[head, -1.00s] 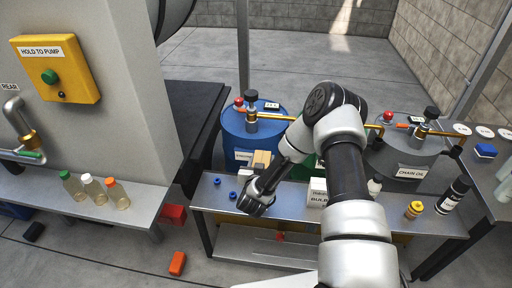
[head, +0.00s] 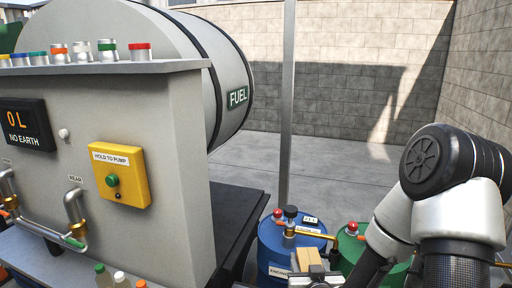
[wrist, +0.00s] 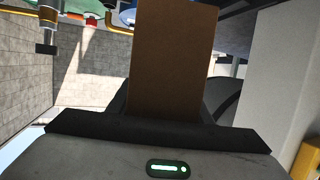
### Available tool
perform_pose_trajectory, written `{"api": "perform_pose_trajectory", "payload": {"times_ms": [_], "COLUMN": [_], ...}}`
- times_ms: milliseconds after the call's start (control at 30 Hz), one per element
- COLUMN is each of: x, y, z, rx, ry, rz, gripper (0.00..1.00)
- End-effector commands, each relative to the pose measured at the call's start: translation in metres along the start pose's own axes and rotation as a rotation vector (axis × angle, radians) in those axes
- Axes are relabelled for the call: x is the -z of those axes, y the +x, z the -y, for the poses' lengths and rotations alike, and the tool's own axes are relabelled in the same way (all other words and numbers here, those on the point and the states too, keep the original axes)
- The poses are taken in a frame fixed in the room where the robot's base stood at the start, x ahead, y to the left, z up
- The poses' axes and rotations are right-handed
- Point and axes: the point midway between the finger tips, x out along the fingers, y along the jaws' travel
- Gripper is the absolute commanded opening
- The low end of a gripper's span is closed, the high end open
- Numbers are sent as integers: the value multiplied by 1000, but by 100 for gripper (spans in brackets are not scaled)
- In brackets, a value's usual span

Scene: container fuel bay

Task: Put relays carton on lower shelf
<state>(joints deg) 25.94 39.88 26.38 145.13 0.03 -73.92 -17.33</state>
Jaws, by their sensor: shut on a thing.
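In the wrist view my gripper (wrist: 165,128) is shut on a plain brown carton (wrist: 168,60). The carton sticks out from the dark jaw and fills the upper middle. No label shows on its visible face, so I cannot read whether it is the relays carton.
A yellow pump box (head: 120,175) is on the grey cabinet (head: 185,180) at the left, with a fuel tank (head: 205,60) behind. A blue drum (head: 280,245) and a green drum (head: 350,245) stand near my arm. A post (head: 287,110) rises mid-picture. Floor behind is clear.

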Motion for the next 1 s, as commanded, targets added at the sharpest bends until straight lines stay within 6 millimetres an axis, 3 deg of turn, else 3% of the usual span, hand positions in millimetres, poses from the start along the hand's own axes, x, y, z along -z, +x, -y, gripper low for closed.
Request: {"api": "perform_pose_trajectory", "payload": {"times_ms": [33, 500, 700, 1000], "x": [25, 158, 185, 189], "y": [-7, -48, -56, -58], "z": [0, 0, 0, 0], "rx": [-1, -2, -3, -2], "ry": [-2, -2, -1, 0], "rz": [-1, -2, -2, -4], "gripper": [13, 13, 13, 13]}}
